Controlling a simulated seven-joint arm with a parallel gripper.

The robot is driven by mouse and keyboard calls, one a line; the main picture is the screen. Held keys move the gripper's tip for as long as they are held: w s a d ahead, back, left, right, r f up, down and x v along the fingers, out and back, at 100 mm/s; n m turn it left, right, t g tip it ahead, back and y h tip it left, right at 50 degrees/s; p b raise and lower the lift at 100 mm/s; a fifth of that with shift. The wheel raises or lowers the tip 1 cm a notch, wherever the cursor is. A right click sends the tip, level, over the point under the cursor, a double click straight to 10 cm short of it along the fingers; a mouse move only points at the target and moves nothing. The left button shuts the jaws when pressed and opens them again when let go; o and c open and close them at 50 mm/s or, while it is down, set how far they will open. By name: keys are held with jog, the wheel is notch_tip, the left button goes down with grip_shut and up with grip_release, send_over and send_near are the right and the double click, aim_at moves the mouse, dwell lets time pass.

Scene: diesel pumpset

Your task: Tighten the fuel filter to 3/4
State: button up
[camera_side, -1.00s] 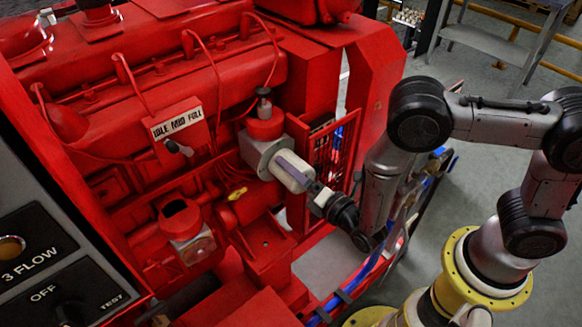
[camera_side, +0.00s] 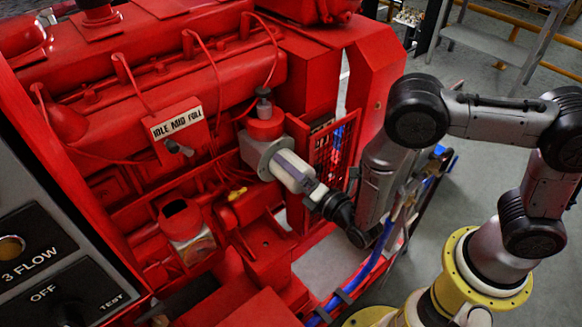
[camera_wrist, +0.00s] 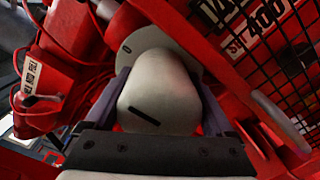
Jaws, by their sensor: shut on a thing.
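The fuel filter (camera_side: 286,161) is a cream, rounded canister below a grey round flange (camera_side: 264,158) on the red engine. It fills the middle of the wrist view (camera_wrist: 165,85). A black line marks the filter, and a short dark mark shows on the flange; the two marks are apart and not in line. My gripper (camera_side: 291,172) is shut on the filter. In the wrist view its purple-grey fingers (camera_wrist: 160,100) press on the filter's left and right sides. The far side of the filter is hidden.
A red mesh guard (camera_side: 335,150) stands close to the right of the filter. A throttle plate reading IDLE MID FULL (camera_side: 177,122) is at the left. A control panel (camera_side: 50,260) fills the lower left. Blue hoses (camera_side: 350,285) run below my arm.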

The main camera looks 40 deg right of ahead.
jog(key=m, duration=0.7)
jog(key=shift+f+m, duration=0.1)
jog(key=shift+m, duration=0.2)
jog(key=m, duration=0.3)
jog(key=shift+f+m, duration=0.1)
jog(key=shift+m, duration=2.3)
jog(key=o, duration=1.1)
